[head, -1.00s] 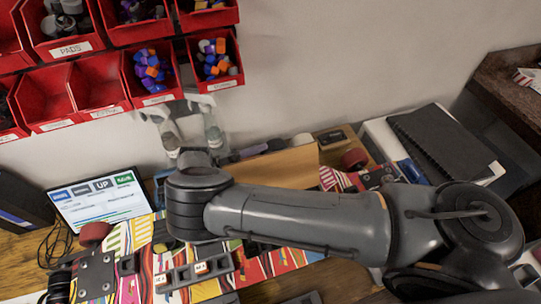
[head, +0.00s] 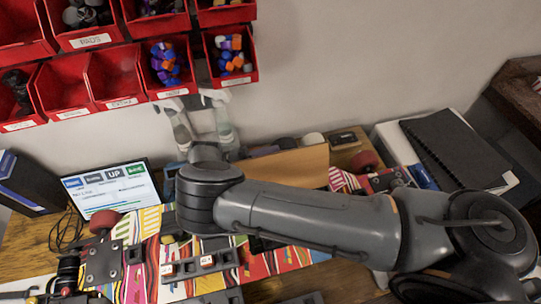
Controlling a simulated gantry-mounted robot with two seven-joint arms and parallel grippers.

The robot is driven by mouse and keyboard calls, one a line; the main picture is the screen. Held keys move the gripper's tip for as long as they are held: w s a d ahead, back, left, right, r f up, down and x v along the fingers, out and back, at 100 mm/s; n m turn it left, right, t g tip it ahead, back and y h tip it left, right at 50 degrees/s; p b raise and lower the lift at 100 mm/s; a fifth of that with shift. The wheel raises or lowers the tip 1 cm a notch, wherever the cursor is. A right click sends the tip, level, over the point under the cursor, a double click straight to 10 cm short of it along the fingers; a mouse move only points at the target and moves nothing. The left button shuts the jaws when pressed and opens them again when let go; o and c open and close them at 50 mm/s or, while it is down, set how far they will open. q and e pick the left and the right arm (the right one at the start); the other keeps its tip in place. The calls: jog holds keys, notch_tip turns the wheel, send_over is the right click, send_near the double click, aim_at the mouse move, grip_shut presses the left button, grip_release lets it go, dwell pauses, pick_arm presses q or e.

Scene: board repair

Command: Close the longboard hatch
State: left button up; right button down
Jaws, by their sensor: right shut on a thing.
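The longboard (head: 160,268), with a colourful striped deck, lies across the bench, partly hidden under my right arm. Its hatch (head: 288,166) looks like a tan panel standing raised at the deck's far side, with a dark opening partly visible below it. My right gripper (head: 203,118) is beyond my right wrist, near the hatch's left end. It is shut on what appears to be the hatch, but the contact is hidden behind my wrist.
Red parts bins (head: 85,88) hang on the wall above. A small screen (head: 108,188) stands at the left. A black notebook (head: 455,145) lies at the right. Red wheels (head: 364,161) stick up from the board. A dark slotted tray (head: 205,264) lies near the deck's front.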

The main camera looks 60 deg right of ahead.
aim_at(277, 172)
jog(key=s+a+r+m+p, duration=0.1)
jog(key=m+p, duration=0.1)
jog(key=p, duration=0.1)
jog(key=s+a+r+m+y+p, duration=0.1)
jog(key=m+p, duration=0.1)
jog(key=p, duration=0.1)
jog(key=s+a+r+m+p, duration=0.1)
jog(key=m+p, duration=0.1)
jog(key=p, duration=0.1)
jog(key=shift+s+r+m+g+y+p, duration=0.1)
jog(key=shift+s+m+g+y+p, duration=0.2)
jog(key=shift+y+p, duration=0.1)
jog(key=shift+s+a+m+y+p, duration=0.4)
jog(key=shift+s+a+m+p, duration=0.15)
jog(key=shift+m+p, duration=0.4)
jog(key=c, duration=1.1)
grip_release()
jog(key=shift+o, duration=1.4)
jog(key=shift+f, duration=0.2)
